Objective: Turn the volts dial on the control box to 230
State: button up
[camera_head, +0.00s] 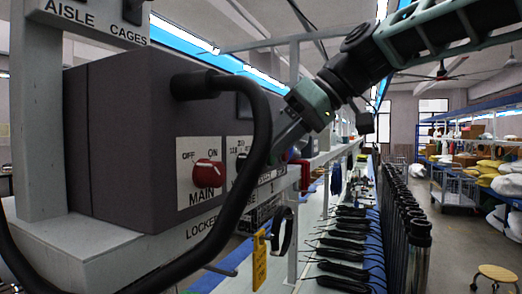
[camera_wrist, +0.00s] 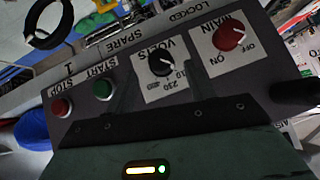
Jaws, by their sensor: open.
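The grey control box (camera_head: 120,130) stands at the left in the head view. Its black volts dial (camera_wrist: 161,62) sits on a white plate in the wrist view, where the picture is turned over. The numbers 230 and another are printed along the plate's lower edge. The dial's pale mark is on its lower right side; I cannot tell exactly which number it meets. In the head view a black cable and my gripper mostly hide this dial. My gripper (camera_head: 277,150) is open and empty, in front of the box's panel. I cannot tell whether it touches the dial.
The red MAIN dial (camera_wrist: 230,37) is beside the volts plate. The green START button (camera_wrist: 103,88) and red STOP button (camera_wrist: 61,107) are on its other side. A thick black cable (camera_head: 262,120) loops in front of the box. A yellow tag (camera_head: 259,260) hangs below.

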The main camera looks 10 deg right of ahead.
aim_at(258, 163)
jog(key=shift+p+x, duration=0.45)
jog(key=shift+x, duration=1.65)
jog(key=shift+c, duration=0.3)
jog(key=c, duration=0.9)
jog(key=shift+w+d+f+m+g+y+b, duration=0.1)
jog(key=shift+m+g+y+b, duration=0.35)
jog(key=shift+g+b, duration=0.1)
jog(key=shift+w+d+f+m+g+y+b, duration=0.1)
jog(key=shift+w+m+g+y+b, duration=0.05)
jog(key=shift+m+g+y+b, duration=0.3)
jog(key=m+g+y+b, duration=0.2)
jog(key=shift+w+d+f+g+y, duration=0.1)
jog(key=shift+w+g+y, duration=0.05)
jog(key=shift+g+y, duration=0.2)
jog(key=shift+b, duration=0.3)
